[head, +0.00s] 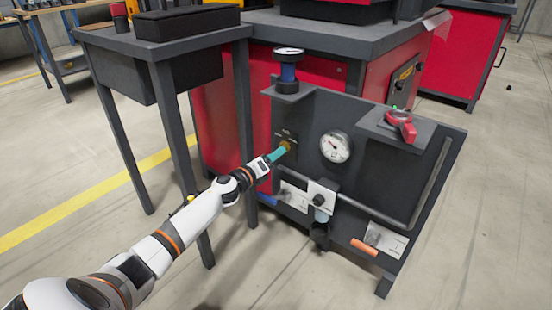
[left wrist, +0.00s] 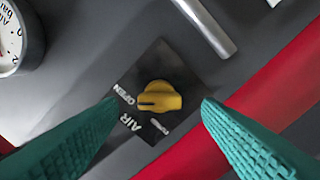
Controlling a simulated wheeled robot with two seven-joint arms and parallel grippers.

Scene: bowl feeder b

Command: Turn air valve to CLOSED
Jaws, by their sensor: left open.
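The air valve is a yellow knob (left wrist: 160,97) on a black square plate (left wrist: 165,62) lettered AIR and OPEN. A dark line on the knob points left in the left wrist view, near the OPEN lettering; another label below the knob is too small to read. The knob also shows in the head view (head: 286,146) on the dark panel. My left gripper (head: 275,156) has teal fingers, is open and faces the knob. In the left wrist view its fingers stand apart at either side of the knob, with no visible contact. My right gripper is not in view.
A round gauge (head: 335,147) sits right of the knob. A red-handled part (head: 401,125) stands on a shelf at upper right. A blue handle (head: 262,198), an orange handle (head: 364,247) and a pipe (head: 380,221) lie lower. A grey table (head: 165,49) stands close left of my arm.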

